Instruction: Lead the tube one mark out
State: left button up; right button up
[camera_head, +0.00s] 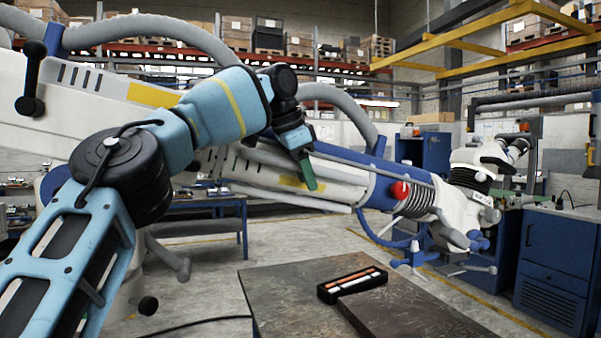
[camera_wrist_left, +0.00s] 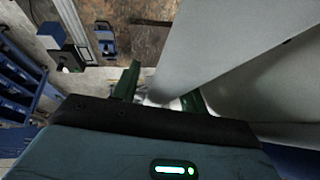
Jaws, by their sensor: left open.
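A long white microscope arm (camera_head: 270,172) slopes down from the upper left to the right. Its blue section (camera_head: 345,172) carries a red knob (camera_head: 400,190) and a ribbed dark joint. The white microscope head (camera_head: 465,205) hangs at its end. Which part is the tube with marks is not clear; no marks can be read. My left gripper (camera_head: 306,172) points down in front of the white arm, its green fingers close to the casing. In the left wrist view my gripper (camera_wrist_left: 160,92) is open, its fingers apart beside large pale surfaces (camera_wrist_left: 225,45). Contact cannot be told. My right gripper is out of view.
A dark worktable (camera_head: 290,300) stands below, bearing a black tray (camera_head: 325,293) with orange and white rods. A grey hose (camera_head: 150,30) arches over the arm. Blue cabinets (camera_head: 550,265) stand at the right. Open floor lies between the benches.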

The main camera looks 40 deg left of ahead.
aim_at(290, 162)
pick_arm(q)
jog(key=shift+s+r, duration=0.15)
jog(key=shift+r, duration=0.4)
jog(key=v, duration=0.4)
jog(key=shift+s+r+p, duration=0.2)
jog(key=shift+r+p, duration=0.1)
jog(key=shift+p, duration=0.05)
jog(key=shift+f, duration=0.3)
jog(key=shift+s+a+f+b, duration=0.15)
jog(key=shift+s+b, duration=0.3)
jog(key=shift+s, duration=0.7)
jog(key=o, duration=0.6)
jog(key=s, duration=0.5)
jog(key=s+a+b, duration=0.1)
jog(key=s, duration=0.2)
jog(key=shift+s, duration=0.15)
jog(key=shift+o, duration=1.2)
jog(key=shift+s+f, duration=0.1)
jog(key=shift+s, duration=0.35)
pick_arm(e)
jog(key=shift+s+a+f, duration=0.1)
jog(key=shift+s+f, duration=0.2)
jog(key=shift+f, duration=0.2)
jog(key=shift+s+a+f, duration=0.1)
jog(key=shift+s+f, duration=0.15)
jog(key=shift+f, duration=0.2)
pick_arm(q)
jog(key=shift+a, duration=0.1)
jog(key=shift+c, duration=0.4)
